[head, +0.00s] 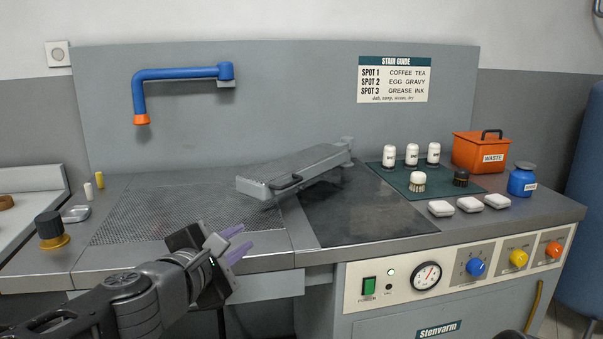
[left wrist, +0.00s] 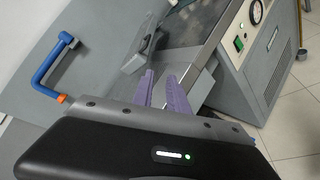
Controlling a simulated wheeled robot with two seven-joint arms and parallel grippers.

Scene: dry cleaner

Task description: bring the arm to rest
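My left gripper (head: 232,244) is in front of the worktop's front edge, left of the middle in the head view. Its two purple fingers stand apart with nothing between them; they also show in the left wrist view (left wrist: 163,92). The fingers touch nothing that I can make out. Of my right arm, only a small dark shape at the bottom edge of the head view might be part; its gripper does not show.
The worktop (head: 270,243) carries a grey hinged press arm (head: 295,170), three white bottles (head: 411,155), brushes on a green mat (head: 400,180), white pads (head: 470,204), an orange waste bin (head: 480,152) and a blue jar (head: 522,182). A blue spout (head: 180,73) hangs over the mesh area (head: 160,215).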

